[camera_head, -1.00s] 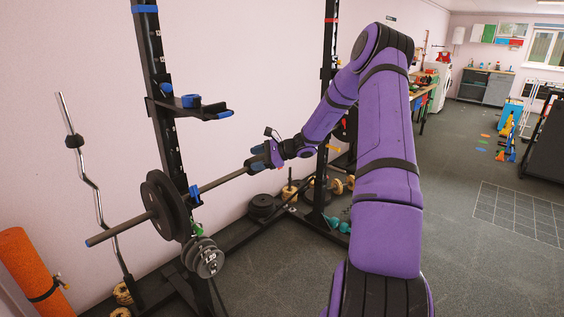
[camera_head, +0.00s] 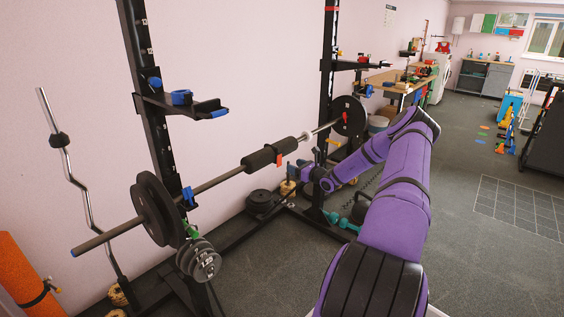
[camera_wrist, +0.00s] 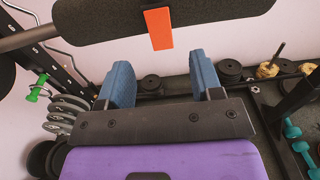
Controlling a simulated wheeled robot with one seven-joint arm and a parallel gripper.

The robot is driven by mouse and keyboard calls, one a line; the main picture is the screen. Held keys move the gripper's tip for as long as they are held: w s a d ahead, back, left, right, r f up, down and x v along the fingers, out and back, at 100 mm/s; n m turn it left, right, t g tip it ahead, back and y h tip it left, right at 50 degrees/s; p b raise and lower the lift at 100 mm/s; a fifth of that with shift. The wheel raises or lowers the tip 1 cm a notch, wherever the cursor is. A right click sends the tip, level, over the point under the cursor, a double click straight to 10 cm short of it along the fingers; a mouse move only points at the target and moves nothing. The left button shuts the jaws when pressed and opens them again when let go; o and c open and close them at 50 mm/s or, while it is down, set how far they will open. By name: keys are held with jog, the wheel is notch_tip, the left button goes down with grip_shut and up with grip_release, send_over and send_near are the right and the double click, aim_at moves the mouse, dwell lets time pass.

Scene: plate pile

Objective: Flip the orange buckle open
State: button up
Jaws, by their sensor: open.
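The orange buckle (camera_wrist: 159,28) is a flat tab hanging down the front of a black foam pad (camera_wrist: 100,15) in the wrist view. In the head view the pad (camera_head: 262,157) is wrapped around the barbell bar, and the orange buckle (camera_head: 279,160) shows small near its right part. My gripper (camera_wrist: 160,75) is open, with its two blue fingers apart and nothing between them. The buckle lies ahead of the fingers, between their lines, and is apart from them. In the head view my gripper (camera_head: 302,168) is low and just right of the pad.
The barbell bar (camera_head: 218,180) rests across a black rack (camera_head: 163,110) with weight plates (camera_head: 158,208) at its left end. Stacked plates (camera_head: 264,203) and teal dumbbells (camera_head: 347,224) lie on the floor. Open floor is at the right.

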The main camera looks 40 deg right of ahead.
aim_at(280, 160)
jog(key=w, duration=0.7)
jog(key=shift+w+a, duration=0.3)
jog(key=shift+w, duration=0.1)
jog(key=c, duration=0.9)
jog(key=shift+c, duration=0.2)
